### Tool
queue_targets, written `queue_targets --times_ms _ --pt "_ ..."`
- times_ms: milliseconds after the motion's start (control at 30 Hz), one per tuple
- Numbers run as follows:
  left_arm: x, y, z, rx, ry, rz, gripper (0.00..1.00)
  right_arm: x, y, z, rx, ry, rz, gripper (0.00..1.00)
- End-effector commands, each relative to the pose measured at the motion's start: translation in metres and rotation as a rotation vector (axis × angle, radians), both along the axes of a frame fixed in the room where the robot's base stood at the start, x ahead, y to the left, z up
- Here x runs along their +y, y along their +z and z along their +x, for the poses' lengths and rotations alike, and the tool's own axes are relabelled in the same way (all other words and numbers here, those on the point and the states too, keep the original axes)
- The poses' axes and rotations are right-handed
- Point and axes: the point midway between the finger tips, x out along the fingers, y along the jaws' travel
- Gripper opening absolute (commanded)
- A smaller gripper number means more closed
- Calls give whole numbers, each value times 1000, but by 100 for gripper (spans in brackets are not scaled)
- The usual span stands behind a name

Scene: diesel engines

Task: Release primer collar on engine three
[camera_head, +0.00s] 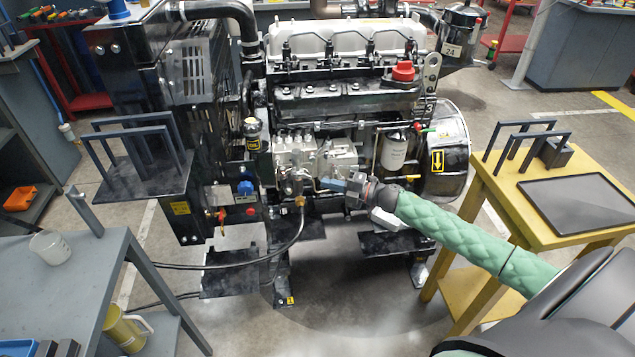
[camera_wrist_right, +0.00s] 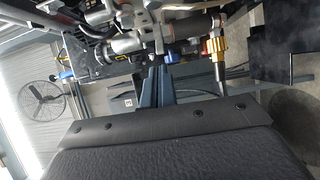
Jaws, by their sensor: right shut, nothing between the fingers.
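A diesel engine (camera_head: 345,60) stands in the middle of the head view, with a silver pump block (camera_head: 315,155) low on its front. My right arm comes in from the right. Its gripper (camera_head: 324,183) is shut and empty, with the tips close to the fittings below the pump block. In the right wrist view the closed blue-grey fingers (camera_wrist_right: 160,68) point at a silver and dark cylindrical fitting; I cannot tell whether they touch it. A brass knurled collar (camera_wrist_right: 218,47) on a hose end sits right of the fingers. Which part is the primer collar is unclear. My left gripper is out of view.
A yellow table (camera_head: 490,200) with a dark tray (camera_head: 580,203) stands at the right. A grey bench (camera_head: 90,265) with a clear cup (camera_head: 50,247) is at the left. A black hose (camera_head: 270,262) hangs below the pump. A red cap (camera_head: 403,70) sits above.

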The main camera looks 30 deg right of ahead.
Motion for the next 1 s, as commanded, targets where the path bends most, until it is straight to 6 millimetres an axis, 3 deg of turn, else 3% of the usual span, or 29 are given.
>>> queue_targets --times_ms 333,1000 --pt "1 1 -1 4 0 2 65 -17 1 -22 0 4 1 0" --pt "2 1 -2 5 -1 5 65 -16 0 -23 2 -3 9 0"
